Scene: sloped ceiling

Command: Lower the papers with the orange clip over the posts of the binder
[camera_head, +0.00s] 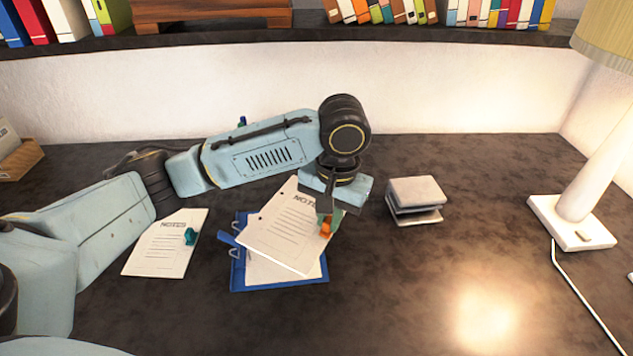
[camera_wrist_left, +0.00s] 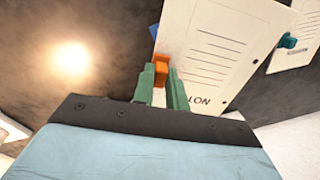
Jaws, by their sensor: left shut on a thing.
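My left gripper (camera_head: 328,222) is shut on the orange clip (camera_head: 326,228) at the right edge of the papers with the orange clip (camera_head: 282,222). The clip also shows between the green fingers in the left wrist view (camera_wrist_left: 161,70). These papers are tilted and held above the blue binder (camera_head: 238,275), covering much of it. The binder lies open on the desk with white sheets inside. Its metal posts (camera_head: 235,252) show at its left side, partly hidden by the papers. My right gripper is not in view.
Other papers with a teal clip (camera_head: 160,248) lie left of the binder. A grey stacked block (camera_head: 415,198) stands to the right. A lamp (camera_head: 575,220) with a cord is at the far right. The front right of the desk is clear.

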